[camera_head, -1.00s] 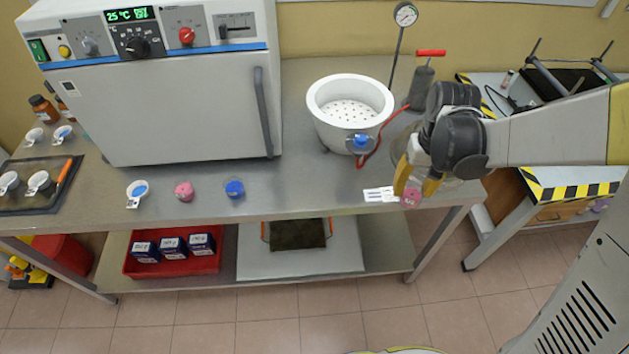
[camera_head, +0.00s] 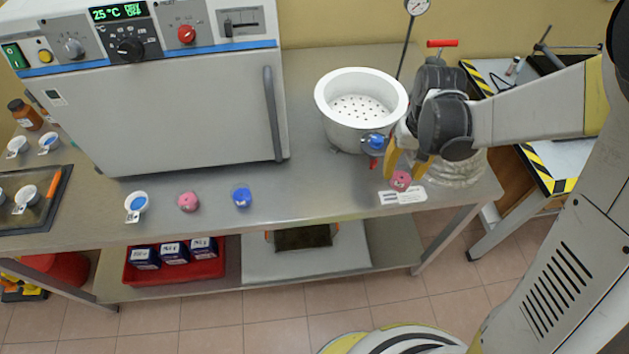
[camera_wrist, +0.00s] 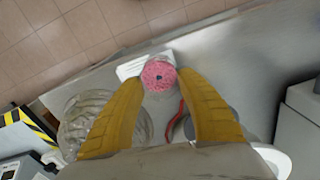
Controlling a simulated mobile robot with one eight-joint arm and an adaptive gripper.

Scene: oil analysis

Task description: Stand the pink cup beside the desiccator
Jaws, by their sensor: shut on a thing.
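A small pink cup (camera_head: 400,181) is held between the yellow fingers of my gripper (camera_head: 406,172), at the right part of the steel bench. In the wrist view its round speckled pink face (camera_wrist: 158,75) shows between the fingertips (camera_wrist: 160,82). I cannot tell whether it touches the bench. The desiccator (camera_head: 340,125), a white round bowl with a perforated plate and a blue knob, stands behind and left of my gripper. A second small pink thing (camera_head: 188,202) stands on the bench further left.
A white label card (camera_head: 403,196) lies by the bench's front edge, just below the held cup. A clear ribbed round thing (camera_head: 460,172) is right of my gripper. A blue cup (camera_head: 242,197) and an oven (camera_head: 180,110) are left. Bench between blue cup and card is clear.

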